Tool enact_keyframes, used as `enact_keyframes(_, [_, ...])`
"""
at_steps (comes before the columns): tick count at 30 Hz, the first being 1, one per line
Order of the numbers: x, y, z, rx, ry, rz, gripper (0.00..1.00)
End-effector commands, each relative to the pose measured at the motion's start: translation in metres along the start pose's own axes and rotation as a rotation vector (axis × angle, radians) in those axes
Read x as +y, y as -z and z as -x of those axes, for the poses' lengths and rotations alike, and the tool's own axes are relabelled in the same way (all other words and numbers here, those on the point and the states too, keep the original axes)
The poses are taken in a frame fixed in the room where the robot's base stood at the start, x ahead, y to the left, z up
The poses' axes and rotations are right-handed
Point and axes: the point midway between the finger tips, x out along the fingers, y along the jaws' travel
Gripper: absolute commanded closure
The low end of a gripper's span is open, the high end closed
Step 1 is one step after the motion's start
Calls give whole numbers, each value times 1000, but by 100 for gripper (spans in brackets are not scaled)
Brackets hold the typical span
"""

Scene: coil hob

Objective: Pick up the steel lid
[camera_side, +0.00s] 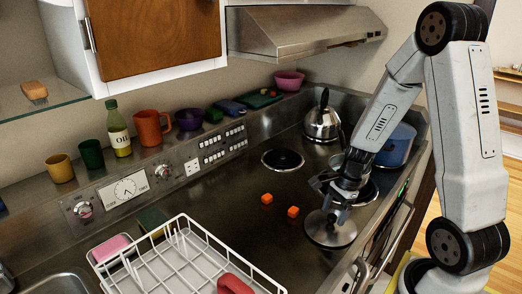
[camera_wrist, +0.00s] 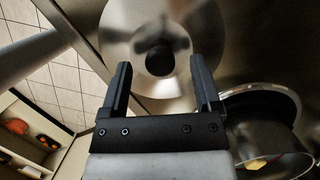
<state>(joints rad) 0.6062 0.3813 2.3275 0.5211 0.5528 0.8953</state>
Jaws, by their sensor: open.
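The steel lid (camera_side: 331,231) is a round, shiny disc lying flat on the dark hob near its front edge. In the wrist view the steel lid (camera_wrist: 124,50) fills the top middle, with its dark round knob (camera_wrist: 159,61) between and a little beyond my fingertips. My gripper (camera_side: 334,205) is above the lid in the side view and partly hides it. In the wrist view my gripper (camera_wrist: 160,75) has its two black fingers wide apart with nothing between them. I cannot tell the exact height of the fingertips over the knob.
A pot (camera_wrist: 270,145) stands close to the right finger. A blue pot (camera_side: 398,146) and a kettle (camera_side: 322,122) stand at the back. Two orange cubes (camera_side: 293,212) lie left of the lid. A white dish rack (camera_side: 190,262) is at front left.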

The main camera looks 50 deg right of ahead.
Motion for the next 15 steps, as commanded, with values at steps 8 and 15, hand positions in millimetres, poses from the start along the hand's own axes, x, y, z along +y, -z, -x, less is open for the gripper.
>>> enact_keyframes(8, [0,0,-19,0,-1,0,19])
enact_keyframes(15, [0,0,-20,0,0,0,19])
